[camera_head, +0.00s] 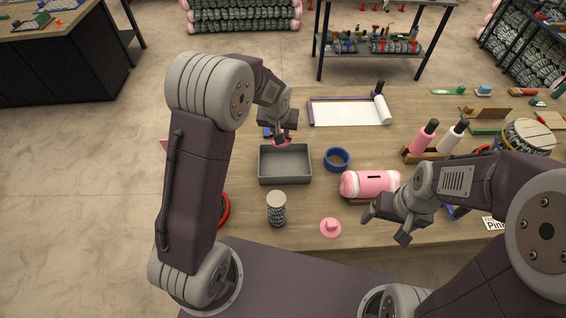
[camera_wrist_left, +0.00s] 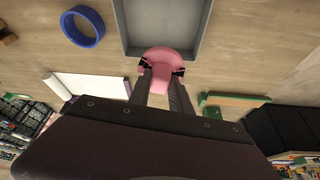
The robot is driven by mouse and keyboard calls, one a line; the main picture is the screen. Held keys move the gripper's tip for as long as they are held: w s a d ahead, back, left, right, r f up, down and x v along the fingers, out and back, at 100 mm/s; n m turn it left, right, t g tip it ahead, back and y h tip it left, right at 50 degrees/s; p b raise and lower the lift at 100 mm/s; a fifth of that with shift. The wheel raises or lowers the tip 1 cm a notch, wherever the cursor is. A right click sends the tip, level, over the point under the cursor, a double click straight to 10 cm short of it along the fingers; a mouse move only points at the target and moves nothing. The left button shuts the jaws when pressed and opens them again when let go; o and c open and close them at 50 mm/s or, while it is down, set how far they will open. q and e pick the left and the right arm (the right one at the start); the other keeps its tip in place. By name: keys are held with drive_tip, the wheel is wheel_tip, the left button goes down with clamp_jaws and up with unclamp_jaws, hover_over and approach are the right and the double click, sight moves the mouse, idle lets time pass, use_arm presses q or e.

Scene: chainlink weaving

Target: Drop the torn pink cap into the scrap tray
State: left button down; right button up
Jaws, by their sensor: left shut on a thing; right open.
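My left gripper (camera_head: 281,136) is shut on a pink cap, whose pink edge shows in the head view and which shows clearly in the left wrist view (camera_wrist_left: 164,62). The cap is at the far edge of the grey scrap tray (camera_head: 285,179), overlapping the tray's rim (camera_wrist_left: 122,30) in the wrist view. I cannot make out a tear on it. The tray looks empty. Another pink cap (camera_head: 330,228) with a knob lies on the table in front. My right gripper (camera_head: 386,229) is open and empty near the table's front edge.
A blue ring (camera_head: 336,160) lies right of the tray, also in the wrist view (camera_wrist_left: 82,26). A pink cylinder (camera_head: 370,184) lies beside my right gripper. A woven grey spool (camera_head: 277,209) stands before the tray. A white roll sheet (camera_head: 345,111) lies behind.

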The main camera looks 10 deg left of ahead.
use_arm(q)
wheel_tip(320, 180, down, 6)
drive_tip(key=b, duration=0.4)
drive_tip(key=shift+w+b, duration=0.15)
drive_tip(key=shift+b, duration=0.25)
drive_tip(key=shift+f, duration=0.1)
drive_tip(key=c, duration=1.1)
unclamp_jaws()
drive_tip(key=b+v, duration=0.1)
drive_tip(key=v, duration=0.8)
